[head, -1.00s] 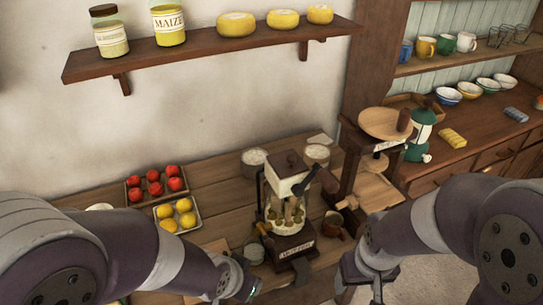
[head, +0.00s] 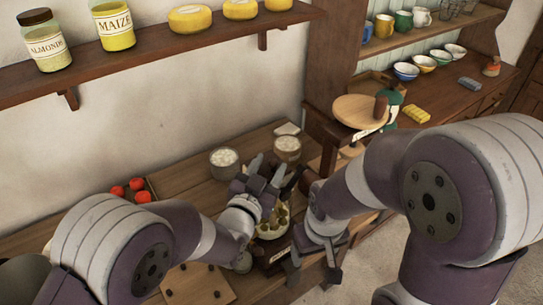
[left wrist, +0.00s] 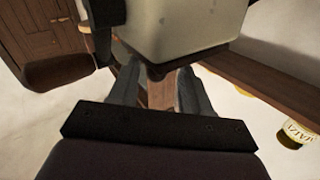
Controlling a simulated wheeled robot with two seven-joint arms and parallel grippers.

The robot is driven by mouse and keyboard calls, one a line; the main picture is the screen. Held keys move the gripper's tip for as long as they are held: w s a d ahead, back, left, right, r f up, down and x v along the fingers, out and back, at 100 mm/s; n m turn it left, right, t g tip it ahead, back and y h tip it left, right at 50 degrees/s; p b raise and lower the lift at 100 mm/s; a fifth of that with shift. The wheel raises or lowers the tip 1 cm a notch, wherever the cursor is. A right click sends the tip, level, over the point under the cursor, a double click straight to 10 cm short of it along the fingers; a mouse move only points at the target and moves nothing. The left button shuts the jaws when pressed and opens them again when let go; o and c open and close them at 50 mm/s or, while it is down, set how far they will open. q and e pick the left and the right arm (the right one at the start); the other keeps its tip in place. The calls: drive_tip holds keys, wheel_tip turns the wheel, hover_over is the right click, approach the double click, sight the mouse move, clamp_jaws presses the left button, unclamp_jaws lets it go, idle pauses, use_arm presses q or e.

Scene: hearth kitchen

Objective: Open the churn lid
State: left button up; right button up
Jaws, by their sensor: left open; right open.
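The churn stands on the wooden counter, with its glass jar (head: 272,226) and dark labelled base (head: 283,256) visible below my left arm. My left gripper (head: 266,169) is open at the churn's top and hides most of the pale housing and the lid in the head view. In the left wrist view, the cream housing (left wrist: 180,30) is just beyond my open fingers (left wrist: 156,90). A small brown piece, perhaps the lid's knob, shows between them; contact cannot be told. The crank's wooden handle (left wrist: 60,72) is at the left. My right gripper (head: 316,268) is open and empty, right of the base.
Two white-filled jars (head: 224,163) stand behind the churn. Red fruit (head: 137,190) sits in a tray at the left. A round-topped wooden stand (head: 360,111) is at the right. A shelf (head: 180,52) with jars and cheeses hangs above.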

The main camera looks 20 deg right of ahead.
use_arm(q)
drive_tip(key=shift+w+d+r, duration=0.15)
drive_tip(key=shift+w+d, duration=0.5)
drive_tip(key=shift+d, duration=0.2)
drive_tip(key=shift+w, duration=0.1)
use_arm(e)
drive_tip(key=shift+s+r, duration=0.2)
drive_tip(key=shift+r, duration=0.2)
use_arm(q)
drive_tip(key=shift+w, duration=0.1)
clamp_jaws()
